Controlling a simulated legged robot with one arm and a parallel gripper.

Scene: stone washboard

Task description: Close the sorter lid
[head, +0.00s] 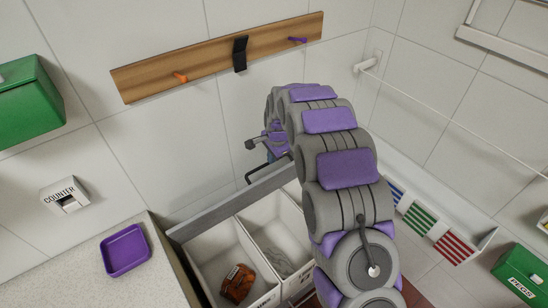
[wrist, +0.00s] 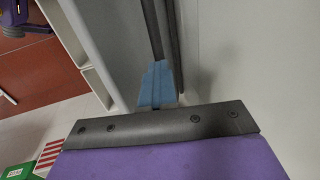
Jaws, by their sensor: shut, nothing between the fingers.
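The sorter (head: 215,285) stands at the bottom middle of the head view, with open white compartments side by side. Its grey lid (head: 215,214) appears raised, standing along the back of the compartments near the wall; the arm covers its right part. My gripper is at the far end of my arm, by the wall behind the lid's upper edge, and is partly hidden in the head view. In the wrist view the blue fingertips of my gripper (wrist: 157,86) are together and empty, between a grey panel on the left and the pale wall on the right. I cannot tell whether they touch the panel.
A brown item (head: 238,284) lies in the left compartment and wire-like items (head: 280,262) in another. A counter with a purple tray (head: 125,250) is at left. A wooden peg rail (head: 215,58) is on the wall above. A green PEGS box (head: 522,275) is at right.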

